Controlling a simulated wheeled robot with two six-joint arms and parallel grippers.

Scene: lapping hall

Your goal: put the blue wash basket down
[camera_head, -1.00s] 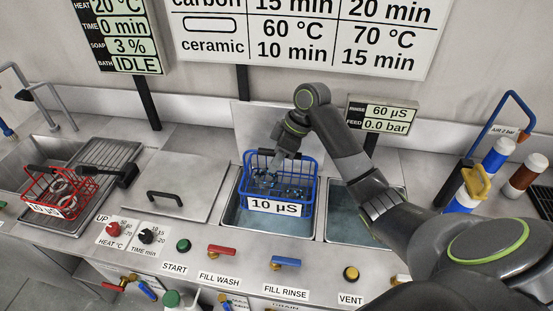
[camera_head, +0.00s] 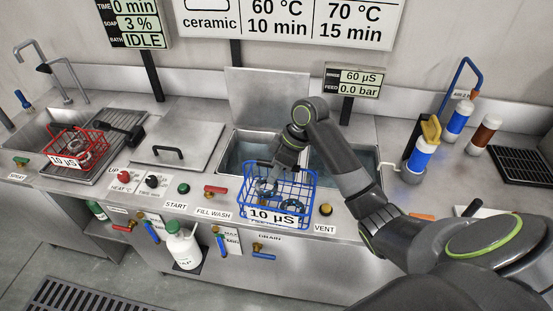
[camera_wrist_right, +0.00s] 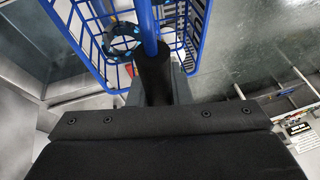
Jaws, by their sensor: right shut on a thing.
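The blue wash basket (camera_head: 281,190) hangs from my right gripper (camera_head: 284,163) in the head view, with a "10 µS" tag on its front. It holds a few ring-shaped parts. It is in front of the open tanks, over the counter's front strip, and hides part of that strip. In the right wrist view, my right gripper (camera_wrist_right: 155,85) is shut on the dark grip of the basket's blue handle, and the wire basket (camera_wrist_right: 95,30) hangs beyond it. Whether the basket touches anything below cannot be told. My left gripper is not in view.
Behind the basket is an open water tank (camera_head: 240,152) with a raised lid. A closed lid (camera_head: 177,145) lies to the left. A red basket (camera_head: 78,148) stands on the drainer at far left. Blue-white cylinders (camera_head: 421,158) stand at right. Floor shows below the counter front.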

